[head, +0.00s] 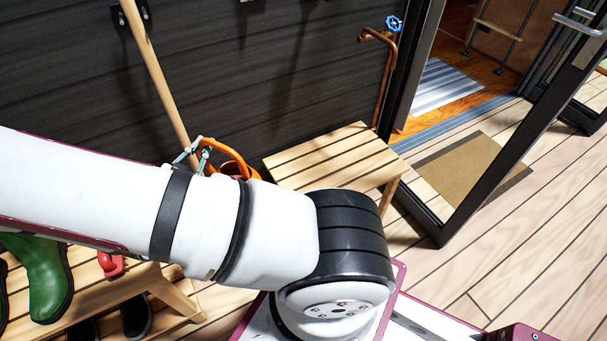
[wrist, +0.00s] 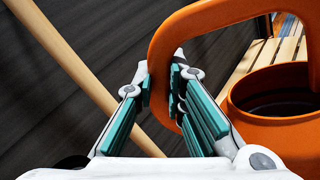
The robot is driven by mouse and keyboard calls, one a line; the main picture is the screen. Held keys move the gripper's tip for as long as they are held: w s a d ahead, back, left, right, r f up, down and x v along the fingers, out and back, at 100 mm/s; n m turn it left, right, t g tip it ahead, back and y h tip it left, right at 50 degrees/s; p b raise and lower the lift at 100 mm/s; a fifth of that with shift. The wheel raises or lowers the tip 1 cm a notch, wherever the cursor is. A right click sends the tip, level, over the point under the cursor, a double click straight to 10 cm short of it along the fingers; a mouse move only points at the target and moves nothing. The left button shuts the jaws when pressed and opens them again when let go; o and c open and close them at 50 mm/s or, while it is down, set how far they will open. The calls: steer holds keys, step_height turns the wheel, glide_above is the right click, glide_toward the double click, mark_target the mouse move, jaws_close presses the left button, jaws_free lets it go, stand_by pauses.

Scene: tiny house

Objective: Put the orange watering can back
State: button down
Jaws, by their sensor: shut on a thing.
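The orange watering can (wrist: 270,132) fills the right of the wrist view, with its round opening facing up. My gripper (wrist: 160,85) is shut on the can's curved orange handle, with the teal finger pads on either side of it. In the head view, the handle and part of the body of the can (head: 233,167) show behind my arm, beside the slatted wooden bench (head: 335,160). My gripper (head: 199,152) shows at the handle there. My arm hides the lower part of the can, so I cannot tell what is beneath it.
A wooden pole (head: 158,75) leans by the dark plank wall. A copper pipe with a blue tap (head: 394,23) stands by the open glass door. Green boots (head: 45,275) and a red item (head: 110,264) are at the lower left. The deck at right is clear around a doormat (head: 470,170).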

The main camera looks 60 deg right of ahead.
steer(key=s+d+f+m+g+p, duration=0.1)
steer(key=s+d+f+m+g, duration=0.3)
steer(key=s+d, duration=0.35)
steer(key=s+d+f+m+g+p, duration=0.1)
steer(key=s+d+f+m+g, duration=0.2)
steer(key=s+d+f+g, duration=0.45)
steer(key=w+d+f+b, duration=0.1)
steer(key=w+d+b, duration=0.1)
steer(key=d, duration=0.6)
steer(key=w+d+f+t+b, duration=0.1)
steer(key=w+d+b, duration=0.1)
steer(key=w+d, duration=0.3)
steer(key=shift+w+d+f+y+b, duration=0.2)
steer(key=shift+d+y+b, duration=0.1)
steer(key=shift+d, duration=1.3)
steer(key=shift+f, duration=0.1)
steer(key=c, duration=1.7)
jaws_free()
steer(key=shift+o, duration=0.2)
